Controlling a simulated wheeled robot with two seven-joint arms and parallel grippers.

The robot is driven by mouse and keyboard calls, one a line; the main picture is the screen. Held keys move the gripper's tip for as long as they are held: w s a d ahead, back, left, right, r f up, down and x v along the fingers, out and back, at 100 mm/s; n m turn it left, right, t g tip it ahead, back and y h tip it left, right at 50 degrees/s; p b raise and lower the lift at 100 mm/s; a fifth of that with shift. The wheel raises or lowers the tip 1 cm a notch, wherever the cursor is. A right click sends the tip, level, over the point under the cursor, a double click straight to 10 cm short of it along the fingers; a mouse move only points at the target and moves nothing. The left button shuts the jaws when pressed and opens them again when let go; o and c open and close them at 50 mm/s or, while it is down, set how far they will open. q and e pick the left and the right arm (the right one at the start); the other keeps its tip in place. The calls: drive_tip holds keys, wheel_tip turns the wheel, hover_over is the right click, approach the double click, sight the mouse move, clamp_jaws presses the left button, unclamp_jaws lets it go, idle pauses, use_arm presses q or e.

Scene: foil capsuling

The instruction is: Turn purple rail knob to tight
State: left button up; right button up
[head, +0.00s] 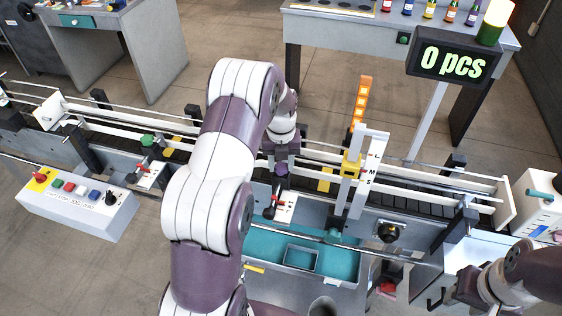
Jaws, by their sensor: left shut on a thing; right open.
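The purple rail knob (282,170) is at the near side of the conveyor, left of the yellow and white gauge post. My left gripper (282,158) reaches down over it from above and is shut on it. The fingers are small here and my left arm covers part of the area. A white scale plate (285,208) with a dark pointer and red marks sits just below the knob; its labels are too small to read. My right gripper (462,292) is open at the lower right, apart from the knob.
The conveyor (415,196) with white rails runs across the view. A green knob (148,140) and a control box (78,205) are at left. A teal tray (335,262) lies below the conveyor. A display reading "0 pcs" (453,60) stands at upper right.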

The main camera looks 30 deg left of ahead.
use_arm(q)
drive_tip(key=o, duration=0.8)
drive_tip(key=shift+c, duration=0.2)
drive_tip(key=o, duration=0.3)
drive_tip(key=shift+s+d, duration=0.1)
drive_tip(key=shift+r, duration=0.35)
wheel_tip(320, 180, up, 3)
drive_tip(key=shift+r+b, duration=0.2)
drive_tip(key=shift+b, duration=0.8)
wheel_tip(320, 180, up, 3)
drive_tip(key=shift+r, duration=0.15)
wheel_tip(320, 180, up, 6)
drive_tip(key=f+p, duration=0.1)
drive_tip(key=p, duration=0.4)
hover_over(281, 166)
drive_tip(key=shift+s+d+r, duration=0.15)
drive_tip(key=shift+r, duration=0.1)
